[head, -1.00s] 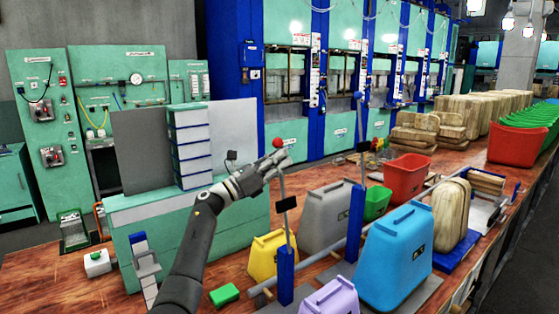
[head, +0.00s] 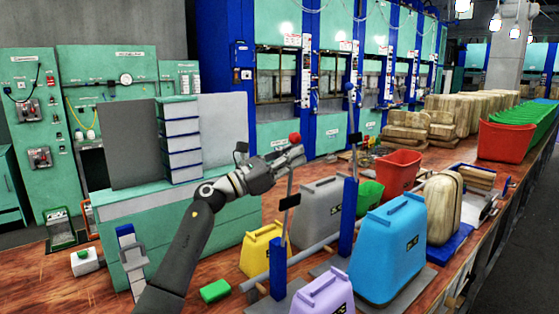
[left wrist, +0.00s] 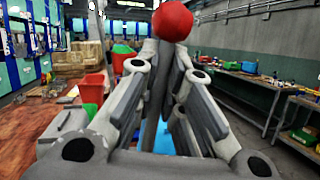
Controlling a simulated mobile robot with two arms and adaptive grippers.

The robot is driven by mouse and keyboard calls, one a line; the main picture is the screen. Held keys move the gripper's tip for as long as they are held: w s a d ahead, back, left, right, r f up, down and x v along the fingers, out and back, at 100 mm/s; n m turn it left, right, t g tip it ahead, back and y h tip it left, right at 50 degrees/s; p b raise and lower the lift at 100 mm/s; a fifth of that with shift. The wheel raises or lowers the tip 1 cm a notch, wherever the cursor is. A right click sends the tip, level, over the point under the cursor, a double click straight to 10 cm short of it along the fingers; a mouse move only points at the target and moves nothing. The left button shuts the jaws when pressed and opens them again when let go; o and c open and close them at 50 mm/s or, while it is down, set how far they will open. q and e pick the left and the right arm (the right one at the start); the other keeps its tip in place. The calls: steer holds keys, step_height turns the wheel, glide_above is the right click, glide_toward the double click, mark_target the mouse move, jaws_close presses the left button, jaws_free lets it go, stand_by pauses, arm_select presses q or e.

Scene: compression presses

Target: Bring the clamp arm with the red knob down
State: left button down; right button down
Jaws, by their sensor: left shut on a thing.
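The clamp arm (head: 288,186) with the red knob (head: 295,138) rises from a blue post (head: 278,266) in the head view, with a black block on it. It stands steep and leans slightly right. My left gripper (head: 292,157) is shut on the clamp arm just below the knob. In the left wrist view, the red knob (left wrist: 172,20) shows above the left fingertips (left wrist: 178,55), which partly hide the clamp arm. My right gripper is not in view.
A second clamp arm with a blue knob (head: 349,87) stands upright to the right. Yellow (head: 262,250), grey (head: 322,207), blue (head: 388,250) and purple (head: 325,294) moulded pieces crowd the table around the posts. A green block (head: 215,291) lies at the front.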

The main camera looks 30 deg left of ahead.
arm_select(q)
steer(key=s+d+f+m+g+b, duration=0.2)
steer(key=s+d+m, duration=0.1)
steer(key=d, duration=0.5)
steer(key=shift+s+f+m+h+b, duration=0.2)
steer(key=shift+f+m+h+b, duration=0.15)
steer(key=shift+m, duration=0.35)
steer(key=c, duration=1.5)
jaws_free()
steer(key=shift+r, duration=0.1)
steer(key=shift+h, duration=0.25)
steer(key=shift+v, duration=6)
